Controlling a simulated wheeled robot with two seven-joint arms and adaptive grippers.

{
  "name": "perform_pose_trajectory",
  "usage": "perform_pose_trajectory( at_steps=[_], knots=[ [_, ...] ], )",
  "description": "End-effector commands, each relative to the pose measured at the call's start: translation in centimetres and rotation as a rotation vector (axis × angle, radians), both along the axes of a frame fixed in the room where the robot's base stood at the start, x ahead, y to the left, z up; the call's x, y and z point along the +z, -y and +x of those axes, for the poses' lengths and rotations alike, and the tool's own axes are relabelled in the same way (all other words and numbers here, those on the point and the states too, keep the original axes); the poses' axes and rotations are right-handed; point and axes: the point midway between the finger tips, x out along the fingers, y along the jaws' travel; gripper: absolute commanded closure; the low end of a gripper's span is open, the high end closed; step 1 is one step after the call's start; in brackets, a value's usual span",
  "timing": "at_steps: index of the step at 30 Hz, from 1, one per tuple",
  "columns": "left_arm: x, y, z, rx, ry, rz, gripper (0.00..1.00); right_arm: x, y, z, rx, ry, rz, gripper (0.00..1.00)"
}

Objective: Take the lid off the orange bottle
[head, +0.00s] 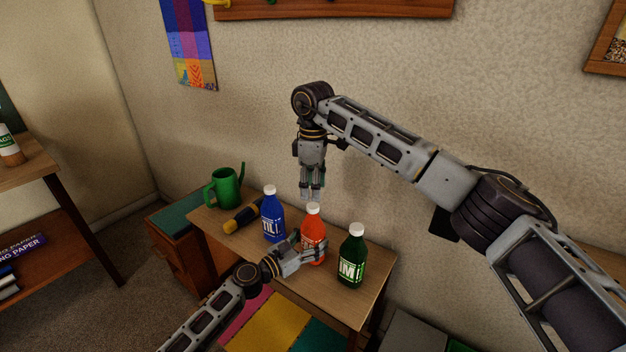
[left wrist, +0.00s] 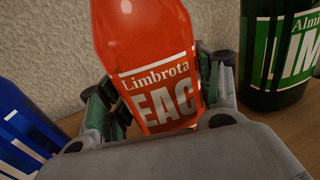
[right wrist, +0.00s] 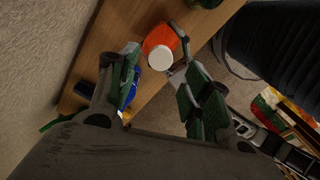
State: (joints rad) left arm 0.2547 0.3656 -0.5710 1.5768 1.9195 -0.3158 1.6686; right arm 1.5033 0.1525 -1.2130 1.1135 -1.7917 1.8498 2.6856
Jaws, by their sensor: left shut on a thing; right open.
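The orange bottle (head: 318,250) stands upright on the small wooden table, between the blue and green bottles. Its white lid (head: 313,209) is on top; the lid also shows in the right wrist view (right wrist: 160,58). My left gripper (head: 318,252) is shut around the body of the orange bottle; its fingers flank the label in the left wrist view (left wrist: 160,85). My right gripper (head: 312,195) points down just above the lid, open and empty. In the right wrist view the lid lies between and beyond the open fingers (right wrist: 160,75), apart from them.
A blue bottle (head: 272,218) stands close to the left of the orange one, and a green bottle (head: 351,260) to its right. A dark flashlight-like object (head: 243,217) and a green watering can (head: 225,188) are at the table's left end. The wall is behind.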

Motion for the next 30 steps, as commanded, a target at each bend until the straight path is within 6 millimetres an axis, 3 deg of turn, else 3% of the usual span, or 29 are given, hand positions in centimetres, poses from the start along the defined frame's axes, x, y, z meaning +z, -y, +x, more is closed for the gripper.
perform_pose_trajectory(
  at_steps=[15, 28, 30],
  knots=[
    [0.0, 0.0, 0.0, 0.000, 0.000, 0.000, 0.79, -5.3, 0.0, -0.1, 0.001, -0.002, 0.000, 0.51],
    [0.0, 0.0, 0.0, 0.000, 0.000, 0.000, 0.79, -5.8, 0.0, 0.0, 0.000, -0.001, 0.000, 0.51],
    [0.0, 0.0, 0.0, 0.000, 0.000, 0.000, 0.79, -5.8, 0.0, 0.0, 0.000, -0.001, 0.000, 0.60]
  ],
)
